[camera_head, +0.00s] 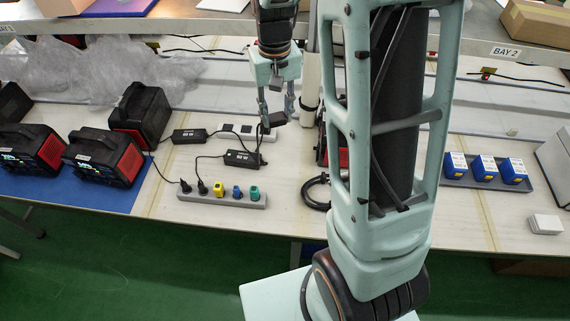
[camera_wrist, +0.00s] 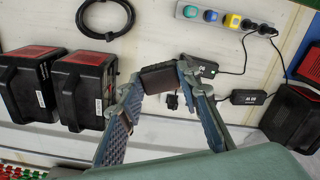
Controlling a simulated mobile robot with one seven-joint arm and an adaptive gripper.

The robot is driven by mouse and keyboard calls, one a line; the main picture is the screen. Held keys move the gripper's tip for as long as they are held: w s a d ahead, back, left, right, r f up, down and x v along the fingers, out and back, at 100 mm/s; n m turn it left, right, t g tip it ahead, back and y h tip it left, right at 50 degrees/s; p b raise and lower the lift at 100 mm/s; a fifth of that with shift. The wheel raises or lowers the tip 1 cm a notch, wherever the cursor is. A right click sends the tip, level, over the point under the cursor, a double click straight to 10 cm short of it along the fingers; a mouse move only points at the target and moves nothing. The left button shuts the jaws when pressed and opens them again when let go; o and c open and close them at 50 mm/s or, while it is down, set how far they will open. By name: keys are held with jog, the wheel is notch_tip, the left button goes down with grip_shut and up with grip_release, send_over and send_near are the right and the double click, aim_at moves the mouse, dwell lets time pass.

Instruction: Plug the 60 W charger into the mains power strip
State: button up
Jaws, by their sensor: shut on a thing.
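My gripper (camera_head: 276,112) is shut on a small dark block (camera_head: 277,119), held above the bench. In the wrist view, my gripper (camera_wrist: 160,82) has the block (camera_wrist: 160,78) between its fingertips; its label is not visible. Two black bricks with white labels too small to read surely, one (camera_head: 242,158) nearer and one (camera_head: 189,136) farther left, lie on the bench with cables. A grey strip (camera_head: 190,198) holds black, yellow, blue and teal plugs in a row. A white strip (camera_head: 258,136) with dark patches lies behind the nearer brick, left of my gripper; I cannot tell which strip is mains.
Black-and-red power units (camera_head: 105,155) stand at the left, some on a blue mat (camera_head: 112,198). A black cable coil (camera_head: 317,193) lies right of the grey strip. Blue boxes (camera_head: 484,167) sit in a tray at the right. Crumpled clear plastic (camera_head: 95,65) lies at the back left.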

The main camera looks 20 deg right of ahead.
aim_at(281, 180)
jog(key=shift+w+d+f+n+b, duration=0.15)
jog(key=shift+f+n+b, duration=0.55)
jog(key=shift+f+b, duration=3.35)
jog(key=shift+s+d+f+n+b, duration=0.15)
jog(key=shift+f+n+b, duration=0.55)
jog(key=shift+f+b, duration=3.4)
jog(key=shift+w+d+f+n+b, duration=0.15)
jog(key=shift+f+n+b, duration=0.55)
jog(key=shift+f+b, duration=3.35)
notch_tip(281, 180, down, 4)
jog(key=p, duration=0.4)
jog(key=shift+r, duration=0.15)
jog(key=o, duration=1.1)
